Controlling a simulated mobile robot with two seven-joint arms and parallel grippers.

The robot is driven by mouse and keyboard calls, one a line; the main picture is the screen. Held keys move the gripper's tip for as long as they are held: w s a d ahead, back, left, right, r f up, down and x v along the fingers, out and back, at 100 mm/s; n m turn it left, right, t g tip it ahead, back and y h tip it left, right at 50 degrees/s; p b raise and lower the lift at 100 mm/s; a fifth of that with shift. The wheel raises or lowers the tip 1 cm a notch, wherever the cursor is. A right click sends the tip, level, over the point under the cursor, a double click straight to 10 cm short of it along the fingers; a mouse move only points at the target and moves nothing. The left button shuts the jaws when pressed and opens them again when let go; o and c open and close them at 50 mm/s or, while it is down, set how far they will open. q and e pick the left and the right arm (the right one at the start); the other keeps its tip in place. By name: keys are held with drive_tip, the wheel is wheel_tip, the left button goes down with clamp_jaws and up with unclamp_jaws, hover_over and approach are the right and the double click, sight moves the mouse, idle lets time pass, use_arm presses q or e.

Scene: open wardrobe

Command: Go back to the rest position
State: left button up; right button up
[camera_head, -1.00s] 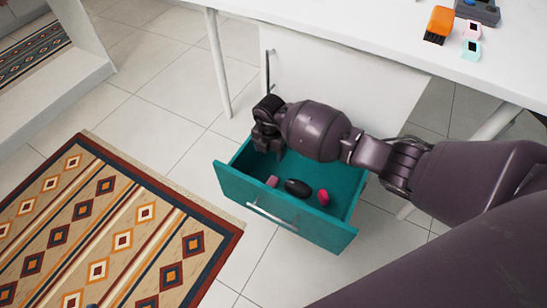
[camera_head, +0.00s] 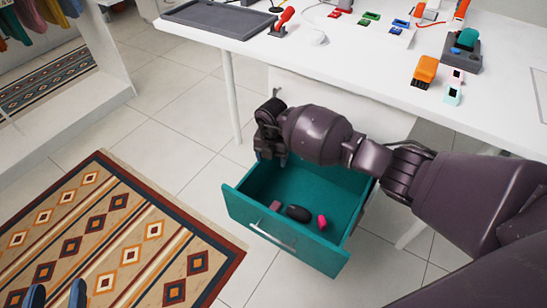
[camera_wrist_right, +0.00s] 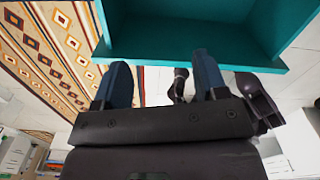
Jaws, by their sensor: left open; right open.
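My right gripper (camera_head: 270,146) hangs at the back left corner of the open teal drawer (camera_head: 330,250). In the right wrist view its two fingers (camera_wrist_right: 162,82) are apart with nothing between them, and the drawer (camera_wrist_right: 190,54) is just beyond. My left gripper (camera_head: 56,294) shows only its two blue fingertips at the bottom left edge, apart and empty over the rug. The rest of the left arm is out of view.
The drawer holds a pink block (camera_head: 275,206), a dark oval thing (camera_head: 298,213) and a red-pink thing (camera_head: 322,222). A white desk (camera_head: 370,65) with several small items stands behind. A patterned rug (camera_head: 110,240) lies at left. White floor tiles (camera_head: 190,150) are clear.

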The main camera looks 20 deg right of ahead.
drive_tip(key=shift+r+n, duration=0.1)
drive_tip(key=shift+n, duration=0.2)
idle(0.5)
